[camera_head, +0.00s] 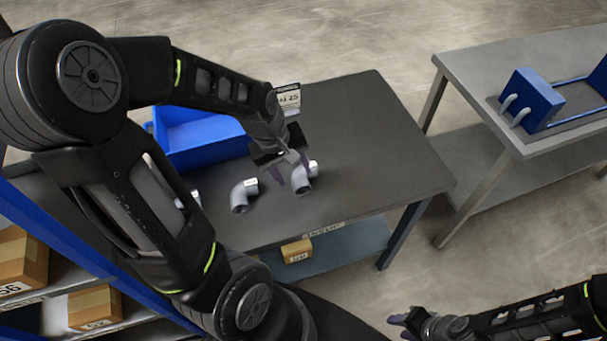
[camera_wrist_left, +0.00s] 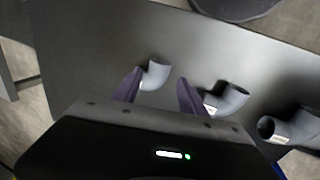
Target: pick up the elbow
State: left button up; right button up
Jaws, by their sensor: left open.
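Several grey pipe elbows lie on the dark table. One elbow (camera_head: 302,183) is at the left gripper, and in the left wrist view this elbow (camera_wrist_left: 156,74) shows just past the fingertips, in line with the gap. A second elbow (camera_head: 240,198) lies to its left; it also shows in the left wrist view (camera_wrist_left: 229,99), just right of the right finger. A third elbow (camera_wrist_left: 290,128) is further right there, mostly hidden behind my arm in the head view. My left gripper (camera_head: 290,170) is open and empty. My right gripper (camera_head: 402,322) is away from the table, its opening unclear.
A blue bin (camera_head: 195,140) and a small sign (camera_head: 288,98) stand at the table's back left. The table top (camera_head: 370,130) is clear on the right. A second table (camera_head: 465,75) holds a blue fixture (camera_head: 532,97). Boxes (camera_head: 297,251) sit on lower shelves.

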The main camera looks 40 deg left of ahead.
aim_at(300, 183)
pick_arm(q)
jog(key=shift+x, duration=1.1)
jog(key=x, duration=0.5)
jog(key=shift+f+b, duration=0.15)
jog(key=shift+b, duration=0.25)
jog(key=shift+a, duration=0.1)
grip_shut()
jog(key=shift+r, duration=0.2)
notch_tip(300, 183, up, 10)
jog(key=shift+f+p, duration=0.15)
jog(key=shift+p, duration=0.6)
